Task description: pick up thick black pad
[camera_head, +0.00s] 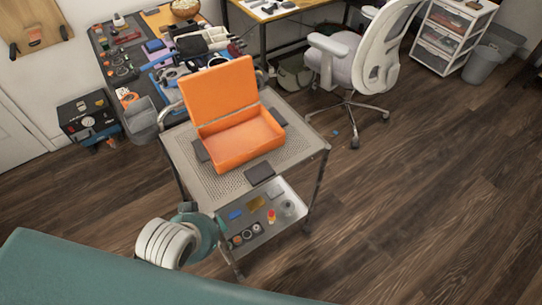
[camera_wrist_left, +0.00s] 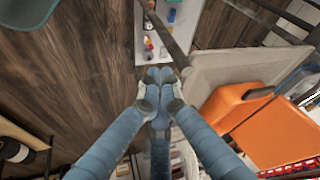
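A black pad (camera_head: 259,172) lies flat on the front part of the cart's perforated top, in front of an open orange box (camera_head: 222,115). Two more dark pads show beside the box, one at its left (camera_head: 200,150) and one at its right (camera_head: 277,117). Which is the thickest is hard to tell. In the left wrist view my left gripper (camera_wrist_left: 160,74) has its blue fingertips together with nothing seen between them. It is apart from the box (camera_wrist_left: 275,130), which lies to its right. My right gripper is in neither view.
My white and teal arm link is at the cart's front left corner. A cluttered workbench, an office chair (camera_head: 360,60) and a grey bin (camera_head: 140,120) stand behind.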

